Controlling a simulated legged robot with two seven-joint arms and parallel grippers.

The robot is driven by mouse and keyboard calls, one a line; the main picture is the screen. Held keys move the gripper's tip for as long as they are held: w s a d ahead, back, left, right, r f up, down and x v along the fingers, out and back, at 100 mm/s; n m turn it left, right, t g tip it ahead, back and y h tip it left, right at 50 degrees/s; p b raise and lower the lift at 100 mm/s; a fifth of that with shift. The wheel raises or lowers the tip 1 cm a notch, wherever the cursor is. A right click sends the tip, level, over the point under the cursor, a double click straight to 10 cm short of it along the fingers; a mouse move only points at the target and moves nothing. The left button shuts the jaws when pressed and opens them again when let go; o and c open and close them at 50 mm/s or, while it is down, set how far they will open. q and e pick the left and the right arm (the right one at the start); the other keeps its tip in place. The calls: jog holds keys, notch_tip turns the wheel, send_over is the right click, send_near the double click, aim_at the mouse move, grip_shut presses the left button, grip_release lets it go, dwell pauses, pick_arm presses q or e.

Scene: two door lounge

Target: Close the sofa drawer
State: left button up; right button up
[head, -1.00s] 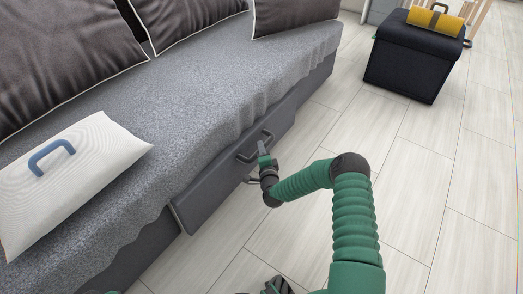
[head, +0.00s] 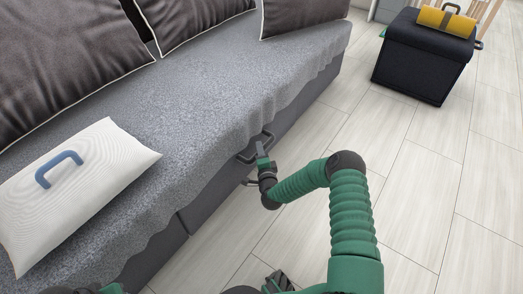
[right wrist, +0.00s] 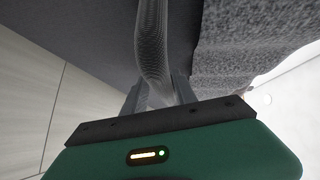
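The grey sofa drawer (head: 223,190) is in the sofa's base, and its front looks about flush with the base. Its dark bar handle (head: 257,147) stands out near the sofa seat's edge in the head view. My right gripper (head: 257,165) is at the handle, with its fingers apart. In the right wrist view the curved grey handle (right wrist: 152,45) passes between the two fingers of the right gripper (right wrist: 157,92), with a small gap at the left. My left gripper cannot be made out.
The sofa seat (head: 200,105) carries dark cushions (head: 60,60) and a white pillow-like object (head: 85,195) with a blue handle (head: 58,168). A black box (head: 425,55) with a yellow item (head: 445,20) on it stands at upper right. The pale floor (head: 420,170) is clear between.

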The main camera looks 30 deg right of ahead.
jog(key=shift+o, duration=0.6)
jog(key=shift+d+r, duration=0.1)
jog(key=shift+r, duration=0.05)
jog(key=shift+s+r+p, duration=0.15)
jog(key=shift+s+p, duration=0.05)
jog(key=shift+p, duration=0.1)
jog(key=p+v, duration=0.9)
jog(key=v, duration=0.7)
jog(key=shift+s+f, duration=0.2)
jog(key=shift+f, duration=0.05)
